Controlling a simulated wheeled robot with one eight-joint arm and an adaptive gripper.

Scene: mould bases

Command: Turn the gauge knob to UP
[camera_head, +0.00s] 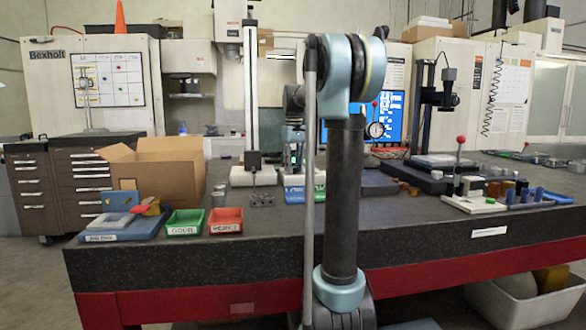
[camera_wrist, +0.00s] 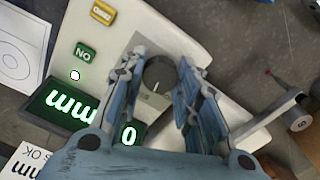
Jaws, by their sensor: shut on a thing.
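The gauge knob (camera_wrist: 159,72) is a dark round dial on the pale face of the gauge (camera_wrist: 185,32) in the wrist view. A short light mark shows at the knob's lower edge in the picture. My gripper (camera_wrist: 160,68) has its two blue-grey fingers on either side of the knob, shut on it. The labels around the knob are too small or hidden to read. In the head view my arm hides much of the work area.
Beside the knob are a green ON button (camera_wrist: 86,52) and a yellow button (camera_wrist: 103,12). On the bench are a cardboard box (camera_head: 165,167), green bin (camera_head: 185,222), red bin (camera_head: 226,220) and a stand with a red-topped lever (camera_head: 460,155). The bench front is clear.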

